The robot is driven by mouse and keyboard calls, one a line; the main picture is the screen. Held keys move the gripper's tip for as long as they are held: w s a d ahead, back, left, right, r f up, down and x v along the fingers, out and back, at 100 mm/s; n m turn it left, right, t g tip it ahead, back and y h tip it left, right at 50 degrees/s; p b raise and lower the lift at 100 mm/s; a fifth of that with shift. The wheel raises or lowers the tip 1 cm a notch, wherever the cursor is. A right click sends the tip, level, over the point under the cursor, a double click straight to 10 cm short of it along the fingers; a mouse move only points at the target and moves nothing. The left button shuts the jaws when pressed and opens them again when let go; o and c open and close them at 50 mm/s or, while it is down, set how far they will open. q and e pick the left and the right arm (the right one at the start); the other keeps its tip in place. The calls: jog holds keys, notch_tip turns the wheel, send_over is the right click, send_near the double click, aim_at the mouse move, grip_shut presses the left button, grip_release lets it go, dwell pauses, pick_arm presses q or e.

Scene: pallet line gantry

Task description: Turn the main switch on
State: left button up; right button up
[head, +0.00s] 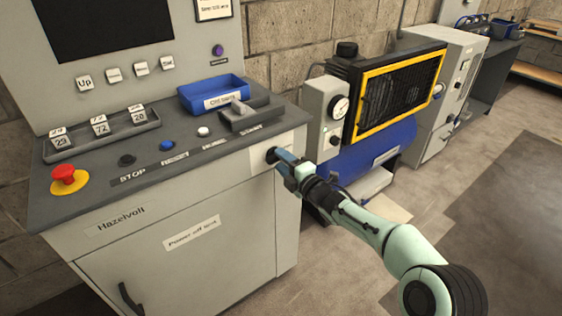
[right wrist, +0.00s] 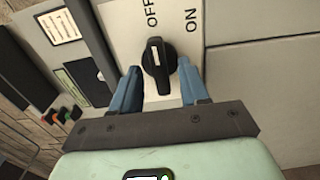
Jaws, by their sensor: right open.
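The main switch is a black rotary knob (right wrist: 156,66) on a white plate (right wrist: 112,22) marked OFF and ON. Its white pointer mark faces the OFF label. In the head view the knob (head: 271,155) is on the upper right of the grey cabinet's front, partly covered by my gripper. My right gripper (head: 283,161) is at the knob, and its blue fingers are open. In the right wrist view the fingers (right wrist: 160,78) stand on either side of the knob, with gaps visible; I see no clear contact. My left gripper is not in view.
The grey cabinet (head: 150,262) carries a red stop button (head: 66,178), small buttons, a tray of number tags and a blue bin (head: 213,94) on its top. A compressor with a yellow-framed grille (head: 398,92) and blue tank (head: 375,158) stands to the right. Open floor lies further right.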

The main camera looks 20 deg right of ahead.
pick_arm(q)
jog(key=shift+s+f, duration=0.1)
pick_arm(e)
jog(key=shift+w+a, duration=0.2)
jog(key=shift+w, duration=0.3)
grip_shut()
